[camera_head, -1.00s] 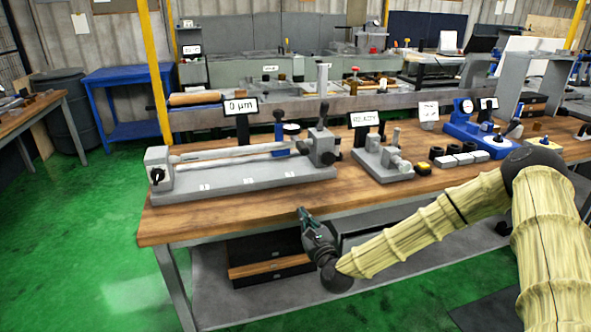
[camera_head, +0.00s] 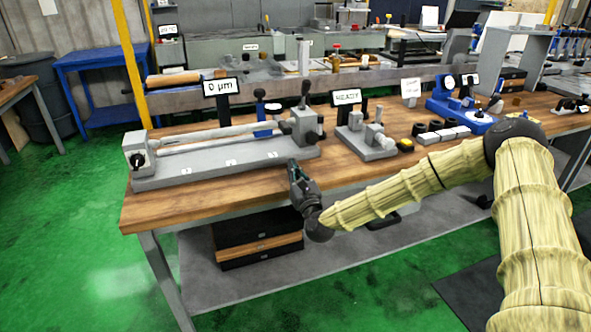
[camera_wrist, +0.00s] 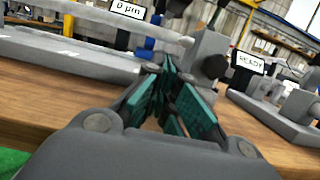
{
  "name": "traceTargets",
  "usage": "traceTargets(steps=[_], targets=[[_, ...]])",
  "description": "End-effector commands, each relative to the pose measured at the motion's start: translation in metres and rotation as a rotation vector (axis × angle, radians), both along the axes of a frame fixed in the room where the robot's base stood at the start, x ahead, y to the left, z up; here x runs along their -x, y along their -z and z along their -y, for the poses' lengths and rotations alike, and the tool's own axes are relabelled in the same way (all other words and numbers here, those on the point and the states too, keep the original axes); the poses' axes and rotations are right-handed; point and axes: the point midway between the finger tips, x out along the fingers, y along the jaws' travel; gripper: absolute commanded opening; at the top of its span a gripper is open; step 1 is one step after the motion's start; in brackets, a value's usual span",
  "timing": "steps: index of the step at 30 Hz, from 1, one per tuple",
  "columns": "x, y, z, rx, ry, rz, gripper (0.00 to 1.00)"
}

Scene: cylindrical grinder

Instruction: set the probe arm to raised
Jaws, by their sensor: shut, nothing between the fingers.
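The grey bench grinder model (camera_head: 225,171) lies along the table, with a long pale bar between its end blocks. A blue upright piece (camera_head: 261,112) with a dark knob stands behind the bar, left of the right end block (camera_head: 306,126); it looks like the probe arm, but I cannot tell its setting. Its blue part also shows in the wrist view (camera_wrist: 155,20). A display reading 0 µm (camera_head: 222,88) stands behind. My gripper (camera_head: 292,165) is shut and empty, at the grinder's front right corner, apart from the blue piece. It also shows in the wrist view (camera_wrist: 172,64).
Right of the grinder stands a grey device (camera_head: 367,142) with a READY display (camera_head: 346,97). Dark and white blocks (camera_head: 440,134) and a blue fixture (camera_head: 458,112) lie further right. A dark knobbed lever (camera_head: 305,92) rises from the right end block. The table front (camera_head: 240,196) is clear.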

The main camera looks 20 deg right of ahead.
Motion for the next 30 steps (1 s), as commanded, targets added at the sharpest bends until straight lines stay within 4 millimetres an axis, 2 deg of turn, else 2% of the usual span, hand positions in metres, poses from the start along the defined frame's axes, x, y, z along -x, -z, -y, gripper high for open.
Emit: traceTargets(steps=[6,13,15,21,30], targets=[[-0.034,-0.01,-0.001,0.002,0.001,0.001,0.0],[-0.065,-0.018,-0.002,0.002,0.001,0.001,0.0],[-0.063,-0.03,-0.001,0.0,0.001,0.002,0.0],[-0.063,-0.049,-0.001,-0.001,0.002,0.001,0.0],[-0.062,-0.056,0.0,0.0,0.002,0.0,0.0]])
